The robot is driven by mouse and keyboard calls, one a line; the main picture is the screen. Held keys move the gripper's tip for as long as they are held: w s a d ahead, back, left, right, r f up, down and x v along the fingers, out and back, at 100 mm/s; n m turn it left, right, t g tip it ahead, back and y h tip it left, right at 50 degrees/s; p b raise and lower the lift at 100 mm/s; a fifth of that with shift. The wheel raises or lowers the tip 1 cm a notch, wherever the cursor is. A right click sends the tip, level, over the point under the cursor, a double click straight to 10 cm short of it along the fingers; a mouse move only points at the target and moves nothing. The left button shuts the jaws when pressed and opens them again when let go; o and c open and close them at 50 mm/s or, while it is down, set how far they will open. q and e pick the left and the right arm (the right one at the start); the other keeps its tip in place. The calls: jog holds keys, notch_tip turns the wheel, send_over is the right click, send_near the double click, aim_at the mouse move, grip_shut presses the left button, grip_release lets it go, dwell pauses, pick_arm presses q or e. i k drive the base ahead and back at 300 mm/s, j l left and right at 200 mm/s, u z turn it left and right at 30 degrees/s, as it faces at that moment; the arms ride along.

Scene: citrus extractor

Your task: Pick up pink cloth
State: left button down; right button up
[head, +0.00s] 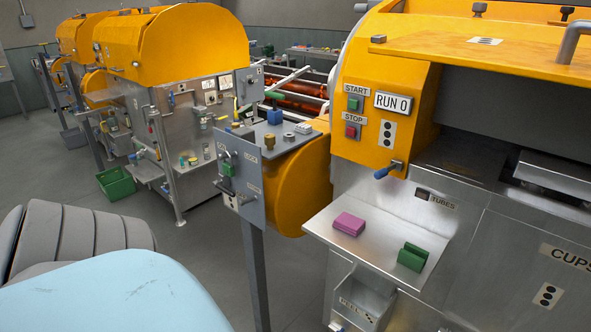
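The pink cloth (349,224) is a small folded magenta block. It lies flat on the left part of the metal shelf (378,238) on the front of the near orange machine. Nothing touches it. My left and right grippers are not visible in the head view. A grey ribbed part and a pale blue rounded part at the lower left are in the foreground, and neither shows any fingers.
A green block-like item (412,257) lies right of the cloth on the same shelf. A blue-tipped lever (388,169) juts out above the shelf. A control panel on a post (240,180) stands left of it. Grey floor (205,250) is open between the machines.

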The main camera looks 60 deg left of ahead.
aim_at(351, 224)
jog(key=u, duration=1.35)
